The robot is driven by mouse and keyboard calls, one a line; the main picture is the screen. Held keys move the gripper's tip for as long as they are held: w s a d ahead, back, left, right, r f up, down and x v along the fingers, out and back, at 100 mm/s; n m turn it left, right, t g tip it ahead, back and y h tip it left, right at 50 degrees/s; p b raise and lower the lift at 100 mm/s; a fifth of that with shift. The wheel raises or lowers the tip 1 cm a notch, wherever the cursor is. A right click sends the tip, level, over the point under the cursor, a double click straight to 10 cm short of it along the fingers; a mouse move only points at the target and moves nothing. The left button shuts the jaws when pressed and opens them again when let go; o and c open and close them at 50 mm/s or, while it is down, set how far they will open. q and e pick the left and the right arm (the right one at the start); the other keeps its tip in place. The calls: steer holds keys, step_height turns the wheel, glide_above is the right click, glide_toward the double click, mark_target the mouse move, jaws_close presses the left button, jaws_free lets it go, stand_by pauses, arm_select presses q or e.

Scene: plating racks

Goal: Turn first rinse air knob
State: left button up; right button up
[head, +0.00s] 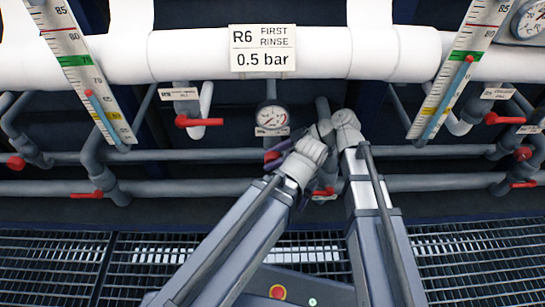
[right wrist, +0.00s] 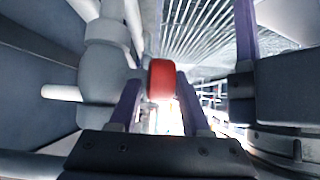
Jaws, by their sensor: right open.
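The red air knob (head: 272,156) shows just below the small round pressure gauge (head: 271,118), under the white R6 FIRST RINSE sign (head: 263,48). In the right wrist view the red knob (right wrist: 162,78) sits between the two purple-grey fingers of my right gripper (right wrist: 157,88). The fingers are open, one on each side of it; I cannot tell whether they touch it. In the head view my arm links cover much of the area near the knob and hide most of the gripper.
Red lever handles hang on the pipes at left (head: 190,121) and right (head: 492,118). Another red lever (head: 325,191) is partly hidden behind my arm links. Grey pipes (head: 225,187) run across behind.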

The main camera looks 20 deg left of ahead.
mark_target(278, 154)
steer(key=p+v, duration=0.3)
steer(key=v, duration=0.3)
steer(key=shift+w+d+r+p, duration=0.1)
steer(key=shift+d+r+p, duration=0.05)
steer(key=shift+r+p, duration=0.15)
steer(key=shift+w+d+r, duration=0.1)
steer(key=shift+d+r, duration=0.1)
steer(key=shift+d, duration=0.3)
steer(key=shift+d+f, duration=0.1)
steer(key=s+d+f+m+t+h, duration=0.15)
steer(key=d+f+m+h, duration=0.35)
steer(key=d+m, duration=0.6)
steer(key=s+d+f+m+t+h, duration=0.15)
steer(key=d+f+m+h, duration=0.3)
steer(key=d+m, duration=0.7)
steer(key=s+a+r+n+h+p, duration=0.3)
steer(key=s+a+r+n+p, duration=0.25)
steer(key=a+r+p, duration=0.35)
step_height(278, 154, up, 37)
steer(key=p, duration=3.6)
steer(key=shift+s+y+p, duration=0.15)
steer(key=shift+y+p, duration=0.2)
steer(key=shift+p, duration=0.05)
